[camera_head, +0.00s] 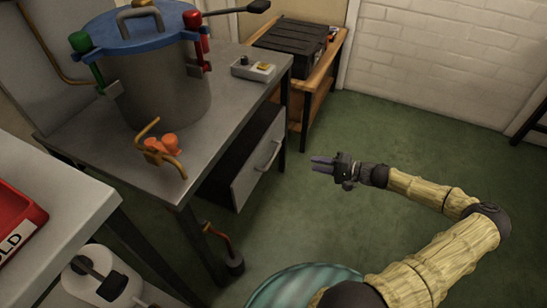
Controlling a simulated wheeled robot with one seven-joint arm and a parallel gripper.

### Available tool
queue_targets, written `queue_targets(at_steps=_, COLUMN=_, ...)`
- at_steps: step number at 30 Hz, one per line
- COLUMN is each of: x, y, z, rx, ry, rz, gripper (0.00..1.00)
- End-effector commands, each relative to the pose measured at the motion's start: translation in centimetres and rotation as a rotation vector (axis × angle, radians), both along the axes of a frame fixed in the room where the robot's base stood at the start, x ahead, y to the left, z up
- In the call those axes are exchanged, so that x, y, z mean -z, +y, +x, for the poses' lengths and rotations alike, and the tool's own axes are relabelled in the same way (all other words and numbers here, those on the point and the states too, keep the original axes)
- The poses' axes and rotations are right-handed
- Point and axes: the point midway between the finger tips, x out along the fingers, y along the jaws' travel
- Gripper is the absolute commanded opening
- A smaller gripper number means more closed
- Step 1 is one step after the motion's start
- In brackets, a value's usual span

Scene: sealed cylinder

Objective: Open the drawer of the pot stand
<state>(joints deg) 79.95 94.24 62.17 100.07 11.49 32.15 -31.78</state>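The pot stand (222,121) is a grey metal table on the left, with a large pot (165,88) on top. Its drawer (250,178) has a light grey front under the tabletop, facing right, and looks shut. A curved metal handle (268,156) is on that front. My gripper (313,163) is to the right of the handle, apart from it, with its fingers pointing left towards it. The fingers look parted and nothing shows between them.
The pot has a blue lid (140,28) and red and green clamps. An orange valve fitting (163,150) sits at the tabletop's near edge. A wooden bench (322,75) stands behind the stand. Green floor (400,140) is clear around my arm.

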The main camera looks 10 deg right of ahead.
Motion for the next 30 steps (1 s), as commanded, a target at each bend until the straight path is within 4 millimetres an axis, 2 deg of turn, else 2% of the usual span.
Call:
queue_targets(at_steps=8, x=0.9, y=2.4, z=1.6, rx=-0.005, ry=-0.001, rz=0.001, gripper=0.29)
queue_targets(at_steps=30, x=3.6, y=12.5, z=9.0, rx=-0.004, ry=0.0, rz=-0.001, gripper=0.29)
